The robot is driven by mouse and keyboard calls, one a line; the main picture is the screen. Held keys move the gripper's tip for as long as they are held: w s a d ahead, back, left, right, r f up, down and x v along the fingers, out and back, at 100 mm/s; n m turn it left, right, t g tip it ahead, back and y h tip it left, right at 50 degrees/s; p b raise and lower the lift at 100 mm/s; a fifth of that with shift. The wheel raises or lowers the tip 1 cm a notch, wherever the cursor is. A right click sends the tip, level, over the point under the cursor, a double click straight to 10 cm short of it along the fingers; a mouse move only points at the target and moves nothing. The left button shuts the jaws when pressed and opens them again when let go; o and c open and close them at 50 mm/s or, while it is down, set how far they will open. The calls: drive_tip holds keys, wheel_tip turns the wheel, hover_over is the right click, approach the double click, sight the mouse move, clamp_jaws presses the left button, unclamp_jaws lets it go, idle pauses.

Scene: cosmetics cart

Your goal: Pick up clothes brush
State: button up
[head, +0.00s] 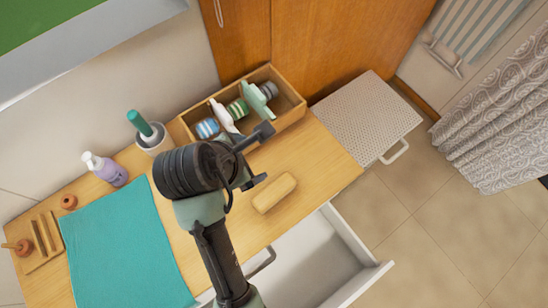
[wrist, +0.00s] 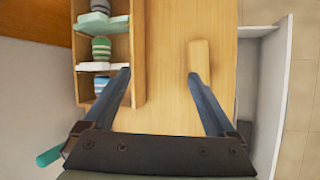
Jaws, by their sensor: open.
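The clothes brush appears to be the pale wooden block (head: 274,192) lying on the wooden cart top, near its front edge. It also shows in the wrist view (wrist: 200,58), up and right of centre. My gripper (head: 260,156) is open and empty above the cart top, between the wooden box and the block. In the wrist view my gripper (wrist: 159,76) has its right fingertip overlapping the near end of the block and its left fingertip overlapping the box's edge. I cannot tell whether either touches. No bristles show.
A divided wooden box (head: 291,112) with rolled items and bottles stands behind my gripper. A teal cloth (head: 125,245), a purple pump bottle (head: 105,168) and a cup with a green-handled brush (head: 154,140) are left. An open white drawer (head: 322,262) juts out in front.

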drive_tip(key=s+f+n+g, duration=0.2)
drive_tip(key=s+f+n, duration=0.1)
drive_tip(key=s, duration=0.2)
hover_over(273, 191)
drive_tip(key=a, duration=0.2)
drive_tip(key=shift+h, duration=0.3)
drive_tip(key=f, duration=0.4)
drive_tip(key=s+f, duration=0.1)
drive_tip(key=shift+f, duration=0.4)
drive_tip(key=shift+w+d+f, duration=0.2)
drive_tip(key=shift+f, duration=0.35)
drive_tip(key=x, duration=0.2)
drive_tip(key=p+x, duration=0.1)
drive_tip(key=x, duration=0.1)
drive_tip(key=shift+s+d, duration=0.25)
drive_tip(key=shift+s, duration=0.05)
drive_tip(key=shift+w+d+f, duration=0.1)
drive_tip(key=shift+w+f, duration=0.05)
drive_tip(key=shift+f, duration=0.4)
drive_tip(key=shift+f, duration=0.2)
drive_tip(key=shift+c, duration=0.3)
clamp_jaws()
